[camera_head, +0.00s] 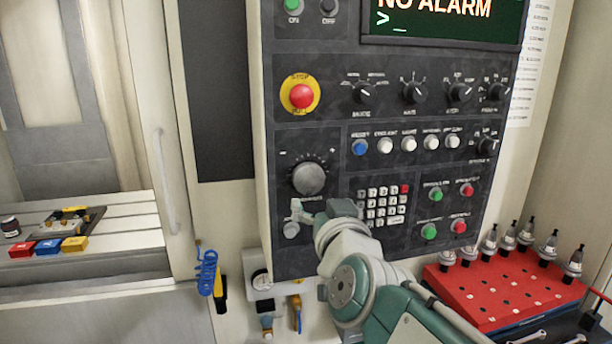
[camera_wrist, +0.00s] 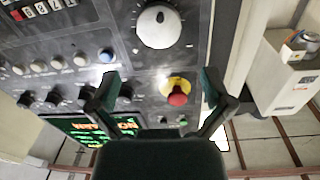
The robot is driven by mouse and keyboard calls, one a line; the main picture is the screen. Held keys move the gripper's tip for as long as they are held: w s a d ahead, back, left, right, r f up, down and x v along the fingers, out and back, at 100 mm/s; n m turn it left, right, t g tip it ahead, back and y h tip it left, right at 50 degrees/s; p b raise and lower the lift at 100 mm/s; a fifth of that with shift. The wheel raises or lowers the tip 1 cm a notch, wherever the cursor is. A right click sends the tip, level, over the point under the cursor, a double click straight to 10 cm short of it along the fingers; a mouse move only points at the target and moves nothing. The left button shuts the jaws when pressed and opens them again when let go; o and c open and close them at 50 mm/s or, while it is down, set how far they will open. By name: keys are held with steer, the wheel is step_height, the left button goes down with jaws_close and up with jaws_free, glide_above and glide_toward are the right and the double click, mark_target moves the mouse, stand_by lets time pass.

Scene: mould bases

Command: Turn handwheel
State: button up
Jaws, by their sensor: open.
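The handwheel (camera_head: 309,178) is a round grey dial on the dark control panel (camera_head: 340,135), left of the keypad. In the wrist view the handwheel (camera_wrist: 158,27) is near the top middle, pale with a dark spot at its centre. My gripper (camera_wrist: 160,85) is open, its two dark green fingers spread apart with nothing between them. The handwheel lies beyond the fingertips there and looks clear of them. In the head view my gripper (camera_head: 318,213) is just below the handwheel in the picture, partly hidden by my wrist.
A red emergency stop (camera_head: 301,95) on a yellow ring is above the handwheel; it also shows between my fingers in the wrist view (camera_wrist: 177,93). A keypad (camera_head: 383,206) is to the right. A red rack (camera_head: 500,290) with several tool holders stands lower right. A blue coiled hose (camera_head: 208,273) hangs left.

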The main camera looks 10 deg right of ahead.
mark_target(309, 181)
steer(key=w, duration=1.1)
steer(key=shift+d, duration=0.25)
steer(key=shift+s, duration=0.1)
steer(key=c, duration=0.9)
